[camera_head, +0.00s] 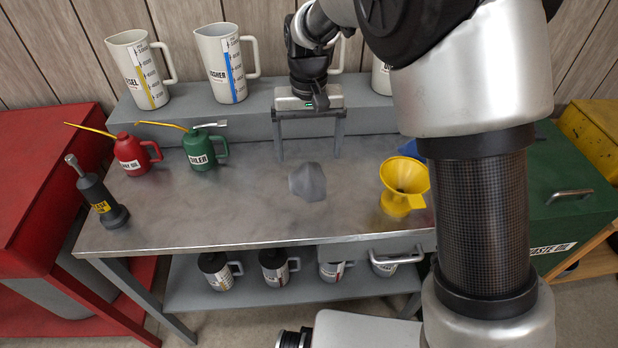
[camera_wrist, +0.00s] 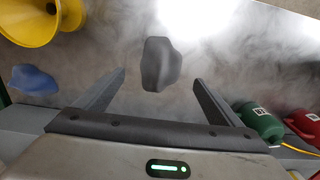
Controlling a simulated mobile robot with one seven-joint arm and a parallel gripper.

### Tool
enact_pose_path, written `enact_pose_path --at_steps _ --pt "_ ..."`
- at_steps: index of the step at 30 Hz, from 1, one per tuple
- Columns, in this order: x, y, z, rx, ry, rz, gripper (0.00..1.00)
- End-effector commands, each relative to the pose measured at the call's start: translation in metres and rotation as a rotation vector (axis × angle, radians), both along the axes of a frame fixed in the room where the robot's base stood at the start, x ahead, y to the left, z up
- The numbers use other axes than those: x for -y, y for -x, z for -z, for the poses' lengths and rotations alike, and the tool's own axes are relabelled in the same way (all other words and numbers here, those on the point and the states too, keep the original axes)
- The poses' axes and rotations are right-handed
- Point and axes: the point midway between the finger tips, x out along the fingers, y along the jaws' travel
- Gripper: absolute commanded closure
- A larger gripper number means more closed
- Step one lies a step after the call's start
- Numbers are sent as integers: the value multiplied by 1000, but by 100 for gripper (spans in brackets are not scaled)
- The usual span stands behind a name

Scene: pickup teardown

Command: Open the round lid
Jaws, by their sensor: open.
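No round lid is clearly identifiable in either view. The closest candidates are the dark round tops of several jugs (camera_head: 274,266) on the shelf under the bench; I cannot tell whether any of them is the lid. My gripper (camera_head: 309,157) is open and empty above the back of the metal bench, fingers pointing down. In the wrist view its fingers (camera_wrist: 159,77) are spread wide. A crumpled grey rag-like lump (camera_head: 307,182) lies on the bench in front of the gripper. It also shows in the wrist view (camera_wrist: 160,63), beyond the fingertips and not held.
A yellow funnel (camera_head: 404,184) stands right on the bench, near a blue lump (camera_head: 411,149) partly behind my arm. Red (camera_head: 131,155) and green (camera_head: 203,150) oil cans and a dark tool (camera_head: 101,200) stand left. Measuring jugs (camera_head: 226,63) line the raised shelf. A green waste-oil cabinet (camera_head: 560,170) stands right.

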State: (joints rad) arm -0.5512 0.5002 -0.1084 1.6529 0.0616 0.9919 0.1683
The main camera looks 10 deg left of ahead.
Motion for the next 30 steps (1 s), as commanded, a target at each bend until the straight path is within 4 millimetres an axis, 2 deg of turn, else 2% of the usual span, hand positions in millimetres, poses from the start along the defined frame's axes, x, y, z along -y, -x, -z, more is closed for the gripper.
enact_pose_path --at_steps 1,3,11,21,28,29,30 --pt "1 1 11 -4 2 0 11" --pt "0 0 20 -2 1 1 11" --pt "0 -1 34 -1 0 1 11" --pt "-2 -7 79 -2 1 0 11" --pt "-2 -8 82 0 -1 0 11" --pt "-2 -8 82 0 -1 0 13" --pt "-2 -8 82 0 -1 0 19"
